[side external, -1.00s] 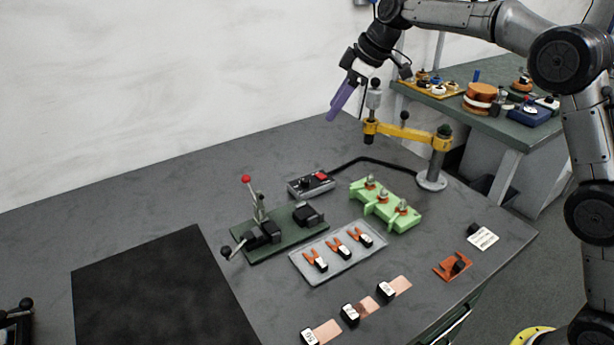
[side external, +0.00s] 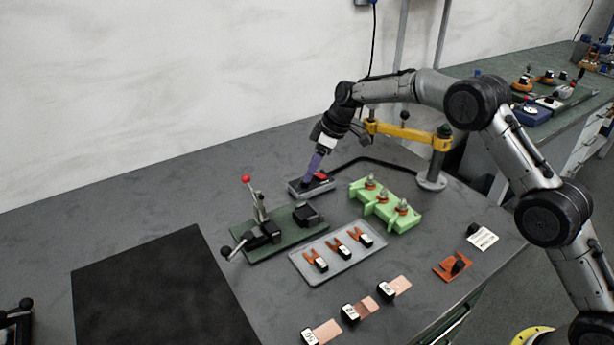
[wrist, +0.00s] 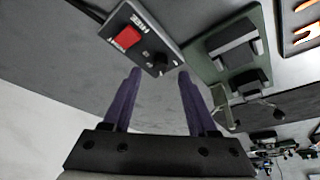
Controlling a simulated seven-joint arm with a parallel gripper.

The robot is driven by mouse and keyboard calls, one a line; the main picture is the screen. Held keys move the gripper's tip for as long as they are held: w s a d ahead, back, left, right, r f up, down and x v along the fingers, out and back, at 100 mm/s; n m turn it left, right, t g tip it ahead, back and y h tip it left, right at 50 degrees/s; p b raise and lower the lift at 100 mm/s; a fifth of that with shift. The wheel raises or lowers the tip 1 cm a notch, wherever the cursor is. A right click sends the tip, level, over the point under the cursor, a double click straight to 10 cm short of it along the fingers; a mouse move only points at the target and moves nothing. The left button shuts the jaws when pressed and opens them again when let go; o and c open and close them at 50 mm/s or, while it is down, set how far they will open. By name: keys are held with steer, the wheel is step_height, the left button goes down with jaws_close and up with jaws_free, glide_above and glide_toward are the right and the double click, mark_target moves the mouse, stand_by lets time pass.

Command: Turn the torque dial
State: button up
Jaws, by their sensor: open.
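A small dark control box (side external: 296,190) lies near the back of the grey table. In the wrist view, the box (wrist: 152,28) carries a red switch (wrist: 127,38) and a black dial (wrist: 161,59) beside it. My gripper (side external: 309,178) points down at the box in the side view, with its purple fingers in front of part of it and the dial hard to make out. In the wrist view, my gripper (wrist: 158,75) is open and empty, its two fingertips on either side of the dial's position. I cannot tell whether they touch it.
A yellow swing arm (side external: 405,133) on a post stands just right of my wrist. A green fixture (side external: 385,207) stands right of the box. A lever clamp (side external: 268,232) stands in front of it. A tray (side external: 330,268) lies further forward. The table left of the box is clear.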

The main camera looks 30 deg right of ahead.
steer(key=shift+x, duration=1.65)
jaws_close()
